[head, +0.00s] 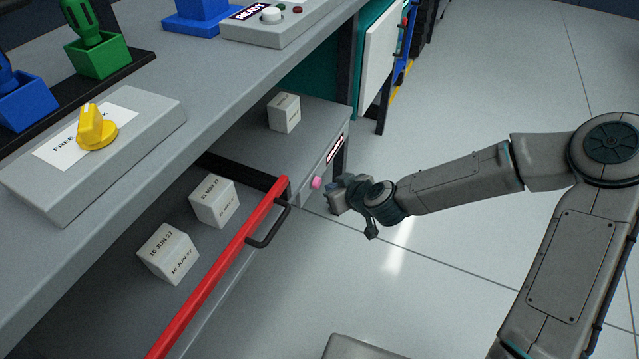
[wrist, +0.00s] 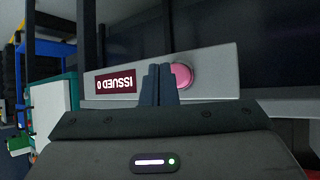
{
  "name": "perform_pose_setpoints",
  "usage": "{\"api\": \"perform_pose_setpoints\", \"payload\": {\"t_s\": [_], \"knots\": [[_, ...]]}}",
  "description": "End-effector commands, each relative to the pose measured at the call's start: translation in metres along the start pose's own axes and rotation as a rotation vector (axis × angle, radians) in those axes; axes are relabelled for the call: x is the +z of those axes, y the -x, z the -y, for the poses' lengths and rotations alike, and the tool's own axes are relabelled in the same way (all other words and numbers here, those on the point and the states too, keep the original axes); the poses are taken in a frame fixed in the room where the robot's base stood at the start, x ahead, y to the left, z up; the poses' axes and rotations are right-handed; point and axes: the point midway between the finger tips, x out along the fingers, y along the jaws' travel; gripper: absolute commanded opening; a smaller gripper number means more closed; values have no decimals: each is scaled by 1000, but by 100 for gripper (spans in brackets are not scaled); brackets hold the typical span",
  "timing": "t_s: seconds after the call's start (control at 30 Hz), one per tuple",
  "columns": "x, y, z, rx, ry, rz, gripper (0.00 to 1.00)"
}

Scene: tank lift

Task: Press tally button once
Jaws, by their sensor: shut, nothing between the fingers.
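The tally button is a pink round button (head: 316,183) on the narrow front face of a grey shelf unit under the counter. In the wrist view the pink button (wrist: 181,76) is just right of my fingertips and partly hidden by them. A dark red display (wrist: 116,82) beside it reads "ISSUED 0", upside down in this view. My gripper (head: 335,202) is close in front of the button, slightly right of it in the head view. In the wrist view my gripper (wrist: 157,84) has its fingers together, with nothing between them. I cannot tell whether the fingertips touch the panel.
An open drawer with a red handle rail (head: 225,262) sticks out left of my gripper and holds two white date blocks (head: 214,201). Another white block (head: 284,112) sits on the grey shelf. A yellow knob (head: 95,128) is on the counter.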

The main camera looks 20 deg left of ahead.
Motion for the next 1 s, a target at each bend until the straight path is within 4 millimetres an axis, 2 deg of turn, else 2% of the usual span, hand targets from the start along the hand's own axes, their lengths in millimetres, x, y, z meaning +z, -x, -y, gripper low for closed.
{"api": "perform_pose_setpoints", "payload": {"t_s": [1.0], "knots": [[-4,-6,5,0,0,0,0]]}}
